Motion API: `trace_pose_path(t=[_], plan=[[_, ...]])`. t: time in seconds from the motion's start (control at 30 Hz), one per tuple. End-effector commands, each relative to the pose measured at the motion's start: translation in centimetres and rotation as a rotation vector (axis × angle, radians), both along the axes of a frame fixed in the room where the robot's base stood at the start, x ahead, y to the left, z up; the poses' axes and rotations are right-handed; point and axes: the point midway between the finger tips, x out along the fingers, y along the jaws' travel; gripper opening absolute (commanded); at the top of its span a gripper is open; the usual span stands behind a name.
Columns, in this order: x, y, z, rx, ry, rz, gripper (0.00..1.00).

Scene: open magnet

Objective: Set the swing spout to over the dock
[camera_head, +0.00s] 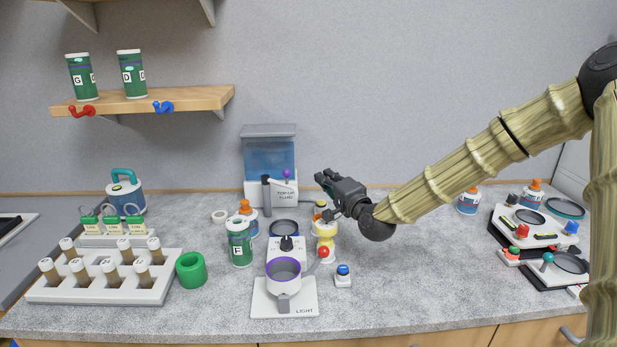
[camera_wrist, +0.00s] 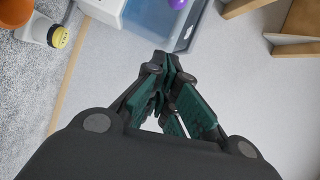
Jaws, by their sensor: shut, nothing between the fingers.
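The fluid dispenser (camera_head: 270,158) has a blue tank and a label reading TOP-UP FLUID, and stands against the back wall. I cannot tell surely which part is the dock. My gripper (camera_head: 325,179) is shut and empty, in the air to the right of the dispenser and apart from it. In the wrist view the shut fingers (camera_wrist: 165,65) show below the blue tank (camera_wrist: 165,22) and the purple knob (camera_wrist: 178,4); the spout is out of sight.
A stand marked LIGHT (camera_head: 300,301) with a purple-ringed cup is at front centre. A vial rack (camera_head: 105,290) is at left. The counter right of the button is clear.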

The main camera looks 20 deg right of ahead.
Motion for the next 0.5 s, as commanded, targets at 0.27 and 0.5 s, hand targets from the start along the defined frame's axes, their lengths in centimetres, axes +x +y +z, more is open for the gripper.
trace_pose_path(t=[0.27,0.5], plan=[[3.7,0.4,0.5,-0.003,-0.001,-0.002,0.00],[7.1,1.2,0.6,-0.002,0.000,0.001,0.00]])
